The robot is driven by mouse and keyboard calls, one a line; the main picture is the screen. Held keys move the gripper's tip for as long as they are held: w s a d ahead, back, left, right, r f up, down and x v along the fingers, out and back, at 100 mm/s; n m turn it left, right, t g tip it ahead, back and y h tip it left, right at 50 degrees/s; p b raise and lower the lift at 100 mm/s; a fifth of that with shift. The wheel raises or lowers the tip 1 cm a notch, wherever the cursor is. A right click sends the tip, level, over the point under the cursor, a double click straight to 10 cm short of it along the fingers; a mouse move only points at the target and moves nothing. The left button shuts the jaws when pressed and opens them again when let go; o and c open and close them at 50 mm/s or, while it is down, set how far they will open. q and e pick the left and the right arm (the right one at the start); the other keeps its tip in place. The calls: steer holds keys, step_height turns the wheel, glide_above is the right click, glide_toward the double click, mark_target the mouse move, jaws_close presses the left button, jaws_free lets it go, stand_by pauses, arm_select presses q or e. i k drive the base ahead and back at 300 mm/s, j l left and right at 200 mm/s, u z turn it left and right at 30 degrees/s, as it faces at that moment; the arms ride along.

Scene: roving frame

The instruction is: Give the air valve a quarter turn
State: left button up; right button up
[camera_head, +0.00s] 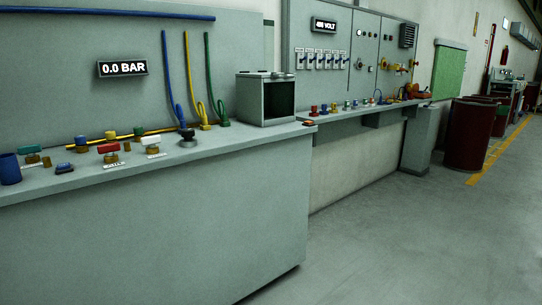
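Three valves stand in a row on the left bench top. One has a green handle (29,149), one a red handle (108,147), one a white handle (151,140). Each has a brass-coloured body and a small white label in front. The label of the red-handled valve (115,164) is too small to read surely, as are the others, so I cannot tell which valve is the air valve. A display (122,68) on the panel above reads 0.0 BAR. Neither of my grippers is in view.
The grey bench (220,148) carries a blue cup-like cylinder (9,169), small coloured fittings and a dark box (265,98). Blue, yellow and green hoses hang behind. A second panel with switches (325,60) stands farther right. Dark red drums (470,134) line the wall. The floor (400,240) at right is clear.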

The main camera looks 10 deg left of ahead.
mark_target(110, 148)
steer(key=u, duration=1.3)
